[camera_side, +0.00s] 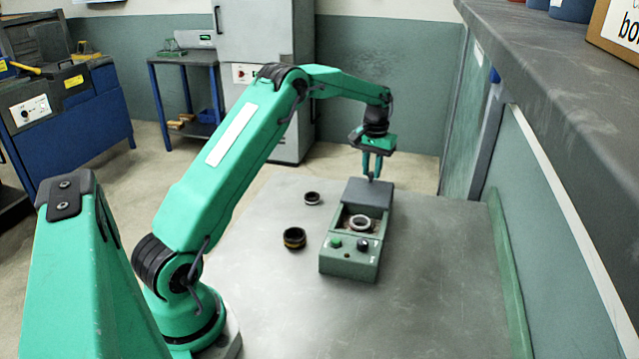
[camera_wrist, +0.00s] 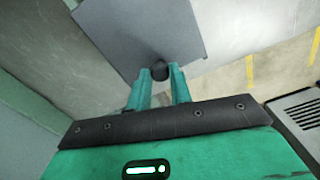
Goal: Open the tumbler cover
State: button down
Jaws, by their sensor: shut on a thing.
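The tumbler (camera_side: 350,261) is a green box on the table with a green and a black control on its front. Its dark grey cover (camera_side: 369,194) lies over the rear part, and the front part of the opening is uncovered. A pale ring (camera_side: 360,222) lies inside the opening. My gripper (camera_side: 372,176) points down at the cover from above. In the wrist view my gripper (camera_wrist: 160,80) is shut on a dark round knob (camera_wrist: 160,70) on the grey cover (camera_wrist: 140,30).
A small dark ring (camera_side: 312,198) and a larger dark ring with a brownish band (camera_side: 294,238) lie on the grey table (camera_side: 440,300), left of the tumbler. A green strip (camera_side: 510,270) runs along the table's right edge. The table right of the tumbler is clear.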

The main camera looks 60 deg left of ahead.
jog(key=shift+w+a, duration=0.1)
jog(key=shift+w, duration=0.1)
jog(key=c, duration=1.3)
grip_release()
jog(key=shift+o, duration=0.2)
jog(key=shift+s, duration=0.1)
jog(key=shift+r, duration=0.1)
jog(key=shift+r, duration=3.9)
